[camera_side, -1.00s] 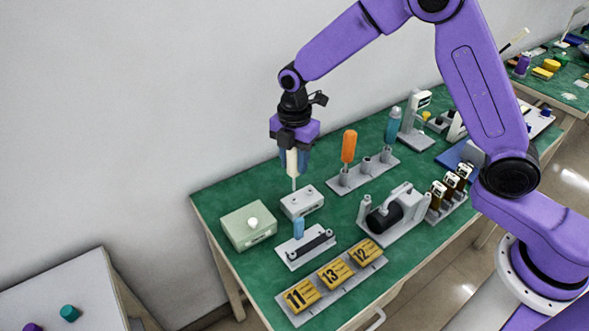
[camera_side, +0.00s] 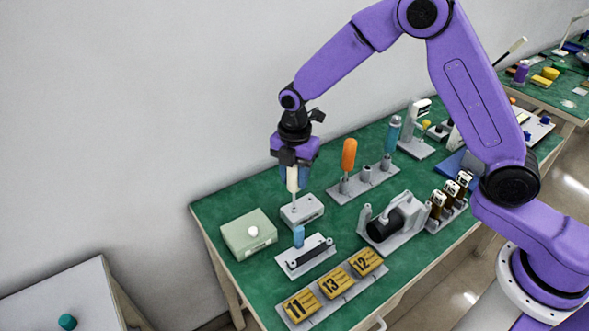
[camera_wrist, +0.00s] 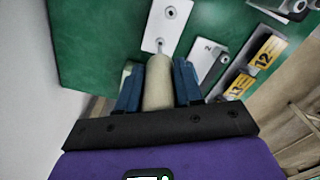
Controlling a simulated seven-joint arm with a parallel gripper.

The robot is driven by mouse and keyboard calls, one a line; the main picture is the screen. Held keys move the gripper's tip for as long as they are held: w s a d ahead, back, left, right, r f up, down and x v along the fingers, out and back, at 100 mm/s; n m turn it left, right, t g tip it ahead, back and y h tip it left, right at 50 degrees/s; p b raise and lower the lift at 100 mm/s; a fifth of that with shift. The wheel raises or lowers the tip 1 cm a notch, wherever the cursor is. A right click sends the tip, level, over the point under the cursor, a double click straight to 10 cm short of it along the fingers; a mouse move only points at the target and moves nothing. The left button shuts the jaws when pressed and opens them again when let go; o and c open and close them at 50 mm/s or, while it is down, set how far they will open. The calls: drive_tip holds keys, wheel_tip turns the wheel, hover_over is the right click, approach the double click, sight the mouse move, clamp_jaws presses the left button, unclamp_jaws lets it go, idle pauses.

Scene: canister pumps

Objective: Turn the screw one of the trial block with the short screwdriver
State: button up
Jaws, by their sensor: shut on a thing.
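My gripper (camera_side: 292,176) is shut on the cream-coloured handle of the short screwdriver (camera_side: 292,182). The handle (camera_wrist: 157,88) also shows between the blue fingers in the wrist view. The screwdriver points down, and its thin shaft reaches the top of the small light-grey trial block (camera_side: 305,212). In the wrist view the shaft meets the near end of the block (camera_wrist: 163,28), and one screw (camera_wrist: 170,12) shows at the far end. The tip covers the spot beneath it, so I cannot tell whether it sits in a screw.
A pale green box (camera_side: 248,236) stands left of the block. A grey fixture with a blue peg (camera_side: 299,236) stands close in front. Behind right is a rack (camera_side: 378,176) with an orange-handled screwdriver (camera_side: 349,156) and a teal one (camera_side: 392,132). Numbered yellow tiles (camera_side: 334,283) lie in front.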

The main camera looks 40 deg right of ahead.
drive_tip(key=shift+f, duration=0.6)
drive_tip(key=shift+s+f+m, duration=0.1)
drive_tip(key=shift+f+m, duration=0.05)
drive_tip(key=shift+m, duration=1.85)
drive_tip(key=shift+d, duration=0.1)
drive_tip(key=shift+r, duration=1.6)
drive_tip(key=shift+r, duration=0.1)
drive_tip(key=shift+r, duration=1.4)
